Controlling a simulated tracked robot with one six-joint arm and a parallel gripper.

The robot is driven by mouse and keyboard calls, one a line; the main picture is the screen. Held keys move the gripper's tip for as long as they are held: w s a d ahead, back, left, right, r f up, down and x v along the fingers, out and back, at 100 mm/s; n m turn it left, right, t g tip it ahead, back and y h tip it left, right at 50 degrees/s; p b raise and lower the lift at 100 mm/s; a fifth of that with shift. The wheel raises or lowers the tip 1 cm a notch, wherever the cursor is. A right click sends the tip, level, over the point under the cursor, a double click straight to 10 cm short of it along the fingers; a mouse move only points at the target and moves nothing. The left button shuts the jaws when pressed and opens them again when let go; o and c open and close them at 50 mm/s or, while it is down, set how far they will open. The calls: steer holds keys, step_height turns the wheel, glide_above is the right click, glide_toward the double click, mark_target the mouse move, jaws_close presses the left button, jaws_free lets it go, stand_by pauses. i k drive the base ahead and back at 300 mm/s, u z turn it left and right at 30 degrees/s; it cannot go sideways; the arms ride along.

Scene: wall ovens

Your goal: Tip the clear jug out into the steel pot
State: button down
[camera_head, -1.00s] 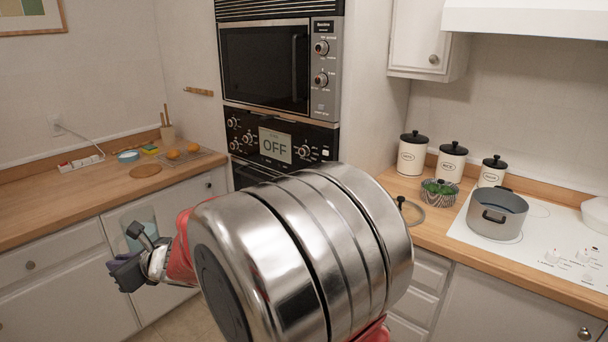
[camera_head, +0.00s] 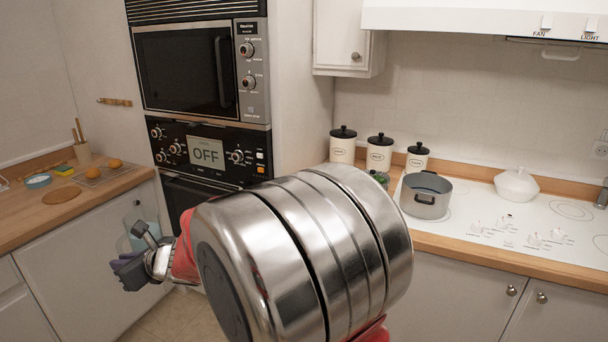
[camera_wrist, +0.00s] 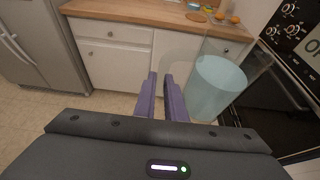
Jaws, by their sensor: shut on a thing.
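The clear jug (camera_wrist: 219,90) holds pale blue liquid and looks close to upright in the wrist view. The purple fingers of my gripper (camera_wrist: 158,92) are shut on its clear handle, to the left of its body. In the head view the jug (camera_head: 140,228) is faint and partly hidden by my arm, in front of the white cabinets. My gripper (camera_head: 122,264) is there at the lower left. The steel pot (camera_head: 426,199) stands upright on the white cooktop at right, well apart from the jug. Its inside shows only in part.
Three white canisters (camera_head: 379,157) with black lids stand left of the pot. A white lidded dish (camera_head: 516,185) sits to its right. The range hood (camera_head: 480,18) hangs above. The wall oven (camera_head: 206,155) is behind my arm. The left counter (camera_head: 25,220) holds small items.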

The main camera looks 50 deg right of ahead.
mark_target(424, 195)
steer(key=u, duration=1.35)
steer(key=i, duration=0.1)
steer(key=z, duration=2.85)
steer(key=i, duration=1)
steer(key=u, duration=0.15)
steer(key=k, duration=0.5)
